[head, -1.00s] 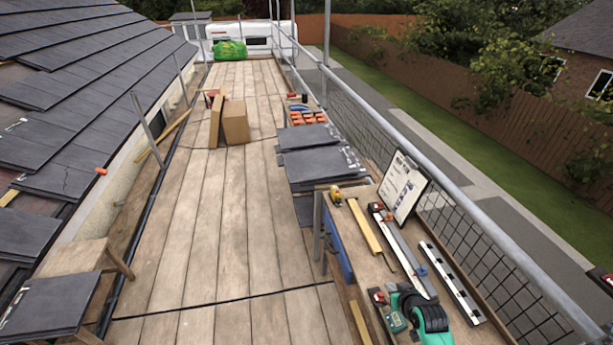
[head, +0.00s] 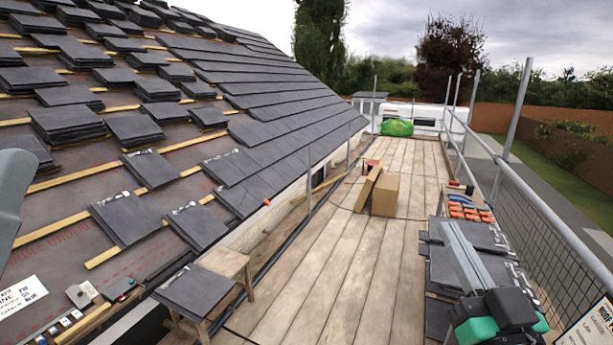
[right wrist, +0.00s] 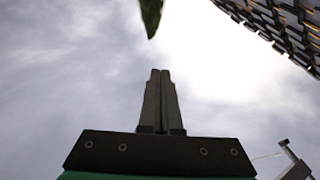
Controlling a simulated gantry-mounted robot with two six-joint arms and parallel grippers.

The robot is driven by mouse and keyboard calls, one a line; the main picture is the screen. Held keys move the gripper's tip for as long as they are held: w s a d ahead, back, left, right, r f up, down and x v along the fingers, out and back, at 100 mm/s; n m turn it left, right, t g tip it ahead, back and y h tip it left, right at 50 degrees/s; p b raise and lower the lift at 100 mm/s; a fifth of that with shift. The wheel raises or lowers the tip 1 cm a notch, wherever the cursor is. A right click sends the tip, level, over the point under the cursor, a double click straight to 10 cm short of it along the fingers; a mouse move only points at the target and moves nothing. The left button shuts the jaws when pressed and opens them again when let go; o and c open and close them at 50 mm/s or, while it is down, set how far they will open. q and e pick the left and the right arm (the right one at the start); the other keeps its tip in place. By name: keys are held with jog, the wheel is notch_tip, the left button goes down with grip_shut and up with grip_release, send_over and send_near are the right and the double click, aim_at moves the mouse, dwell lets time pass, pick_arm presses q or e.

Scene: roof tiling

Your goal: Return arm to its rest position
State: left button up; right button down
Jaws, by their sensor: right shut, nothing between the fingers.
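My right gripper (head: 453,232) is at the lower right of the head view, with a green and black body and long grey fingers pointing away over the slate stack. In the right wrist view its fingers (right wrist: 160,75) are together with nothing between them, against the sky. A grey part at the left edge of the head view looks like my left arm; my left gripper does not show.
A slate stack (head: 424,272) lies beneath the right gripper. A clipboard (head: 592,325) stands at the lower right. A wooden stool (head: 224,262) bears slates. The scaffold boards (head: 340,260) are mostly clear. The guard rail (head: 545,212) runs along the right.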

jog(key=s+a+r+t+y, duration=0.1)
jog(key=s+a+r+t, duration=0.15)
jog(key=s+r, duration=0.45)
jog(key=s+a+r+t+y, duration=0.1)
jog(key=s+r+t, duration=0.2)
jog(key=s+r, duration=0.35)
notch_tip(320, 180, up, 22)
jog(key=s+p, duration=0.1)
jog(key=p, duration=2)
jog(key=shift+r+n, duration=0.25)
jog(key=shift+n, duration=0.15)
